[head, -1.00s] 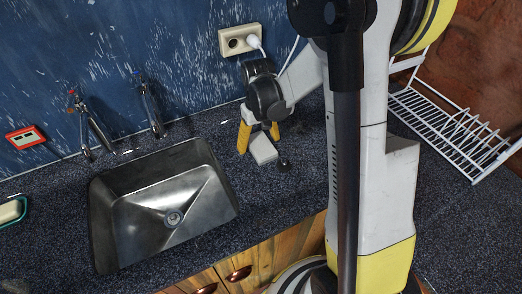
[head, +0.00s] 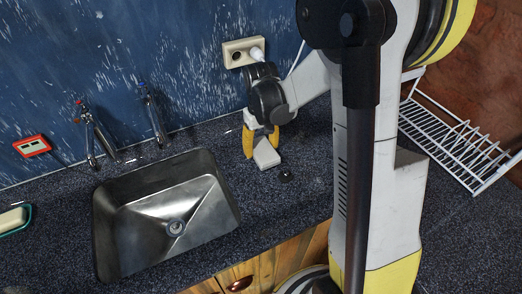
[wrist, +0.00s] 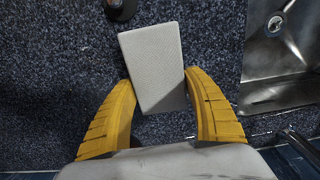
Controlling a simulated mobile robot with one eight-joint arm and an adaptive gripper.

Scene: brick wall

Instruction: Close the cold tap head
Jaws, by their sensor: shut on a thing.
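The cold tap (head: 152,115), with a blue mark on its head, stands behind the sink at the right of a red-marked tap (head: 92,130). How far its head is turned is too small to tell. My gripper (head: 261,143) is on the counter right of the sink, apart from both taps. Its yellow fingers are shut on a pale grey block (head: 266,156). In the wrist view, the fingers of my gripper (wrist: 160,82) flank the block (wrist: 155,50) at its near end. I cannot tell whether the block touches the counter.
The steel sink (head: 130,235) lies left of my gripper. A small black round thing (head: 285,176) is just beside the block. A wall socket (head: 236,58) with a plug is behind. A white wire rack (head: 455,150) stands right, and a soap dish (head: 14,218) far left.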

